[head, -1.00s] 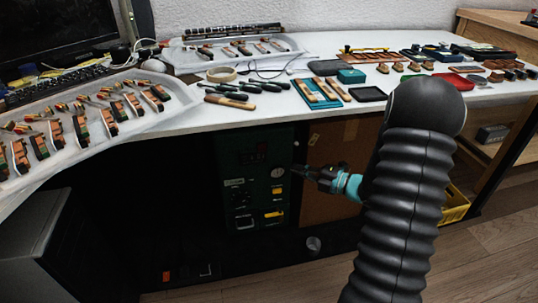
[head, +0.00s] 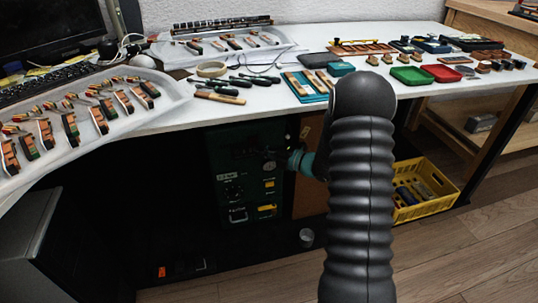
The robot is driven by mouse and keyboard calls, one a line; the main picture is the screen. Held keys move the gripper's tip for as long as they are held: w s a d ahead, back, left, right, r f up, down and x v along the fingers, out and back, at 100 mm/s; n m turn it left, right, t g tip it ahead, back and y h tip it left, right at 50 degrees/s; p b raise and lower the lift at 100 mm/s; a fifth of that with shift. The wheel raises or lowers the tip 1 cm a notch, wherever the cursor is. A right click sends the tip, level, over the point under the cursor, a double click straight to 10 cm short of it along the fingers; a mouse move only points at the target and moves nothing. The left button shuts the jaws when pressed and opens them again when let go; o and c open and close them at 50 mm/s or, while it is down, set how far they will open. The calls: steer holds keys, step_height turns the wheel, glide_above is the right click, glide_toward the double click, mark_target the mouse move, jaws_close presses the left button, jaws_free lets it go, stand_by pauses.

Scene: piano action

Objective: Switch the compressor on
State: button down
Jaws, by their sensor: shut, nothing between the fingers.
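The compressor is most likely the dark green unit (head: 237,150) under the workbench; its front has a round pale gauge (head: 268,166), a dark knob (head: 233,193), a small yellow part (head: 269,184) and a larger yellow part (head: 267,208) lower down. A pale-framed part (head: 238,215) sits at its lower left. I cannot tell which part is the power switch or how it is set. My gripper (head: 266,154) is shut and empty, pointing left in front of the upper panel, just above the gauge. Its fingertips are dark and small, so contact is unclear.
The white workbench top (head: 300,110) overhangs the unit and carries tools and piano parts. A yellow crate (head: 455,198) stands on the floor at right. A small round metallic object (head: 306,237) lies below the panel. A grey box (head: 30,240) stands at far left.

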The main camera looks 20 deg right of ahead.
steer(key=shift+w+f, duration=0.1)
steer(key=shift+w, duration=0.6)
steer(key=shift+w+f+b, duration=0.15)
steer(key=shift+f+b, duration=0.25)
steer(key=shift+b, duration=0.7)
steer(key=shift+r+p, duration=0.35)
steer(key=shift+p, duration=0.1)
steer(key=s+d+f+b, duration=0.1)
steer(key=s+d+b, duration=0.1)
steer(key=s+d, duration=0.5)
steer(key=s, duration=0.4)
steer(key=shift+f+b, duration=0.2)
steer(key=shift+b, duration=0.15)
